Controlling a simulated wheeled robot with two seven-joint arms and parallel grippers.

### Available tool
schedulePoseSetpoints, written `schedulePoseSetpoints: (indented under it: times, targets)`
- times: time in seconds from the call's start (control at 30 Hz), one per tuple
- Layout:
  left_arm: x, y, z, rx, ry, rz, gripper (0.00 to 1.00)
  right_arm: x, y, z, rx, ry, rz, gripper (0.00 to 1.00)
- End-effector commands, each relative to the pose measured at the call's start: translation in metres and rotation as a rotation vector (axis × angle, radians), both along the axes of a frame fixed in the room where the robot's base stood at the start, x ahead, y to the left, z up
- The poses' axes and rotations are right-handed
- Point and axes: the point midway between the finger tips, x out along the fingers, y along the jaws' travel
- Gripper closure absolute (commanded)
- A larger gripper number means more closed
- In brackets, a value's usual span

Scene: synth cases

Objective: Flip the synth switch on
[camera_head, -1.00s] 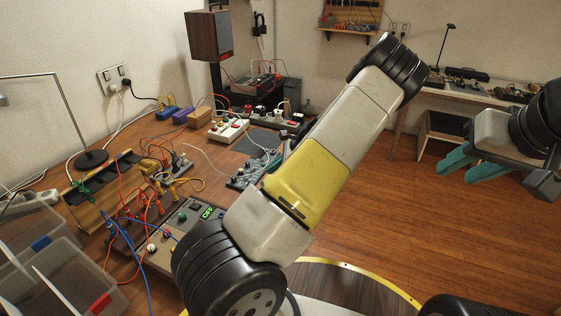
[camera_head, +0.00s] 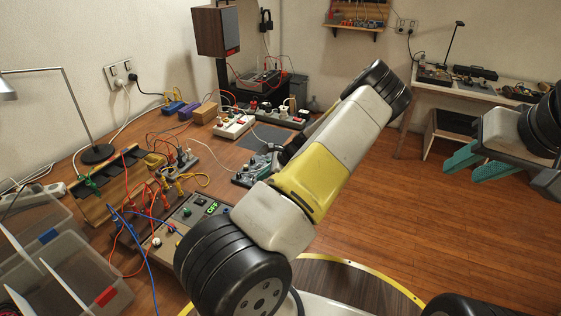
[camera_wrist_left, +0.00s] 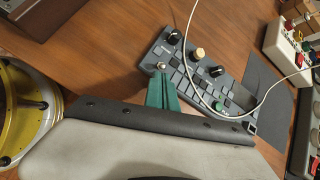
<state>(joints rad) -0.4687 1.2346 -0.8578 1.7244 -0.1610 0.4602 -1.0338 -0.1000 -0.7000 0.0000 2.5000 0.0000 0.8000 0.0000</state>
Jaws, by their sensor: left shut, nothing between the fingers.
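A grey synth (camera_wrist_left: 222,88) with knobs and pads lies on the wooden desk in the left wrist view. A small metal switch (camera_wrist_left: 161,66) stands at its left end; I cannot tell which way its lever points. My left gripper (camera_wrist_left: 165,78) has its green fingers shut and empty, with the tips just short of the switch; I cannot tell if they touch. In the head view the synth (camera_head: 250,173) is partly hidden by my left arm, and my left fingers are hidden. My right gripper (camera_head: 466,158) is open and empty at the right, away from the desk.
A front unit (camera_head: 185,222) with patch cables has a green display (camera_head: 212,207) that appears to read OFF. A pale cable (camera_wrist_left: 187,58) crosses the synth. A white box (camera_head: 234,126) and a dark mat (camera_head: 262,138) lie beyond. Clear bins (camera_head: 60,265) stand at front left.

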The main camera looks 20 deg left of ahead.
Motion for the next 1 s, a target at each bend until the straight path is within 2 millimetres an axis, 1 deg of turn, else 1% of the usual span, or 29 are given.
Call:
schedulePoseSetpoints:
  times: [1.0]
  targets:
    - [0.0006, 0.0071, 0.0073, -0.170, 0.012, 0.003, 1.00, 0.0000, 0.0000, 0.0000, 0.000, 0.000, 0.000, 0.64]
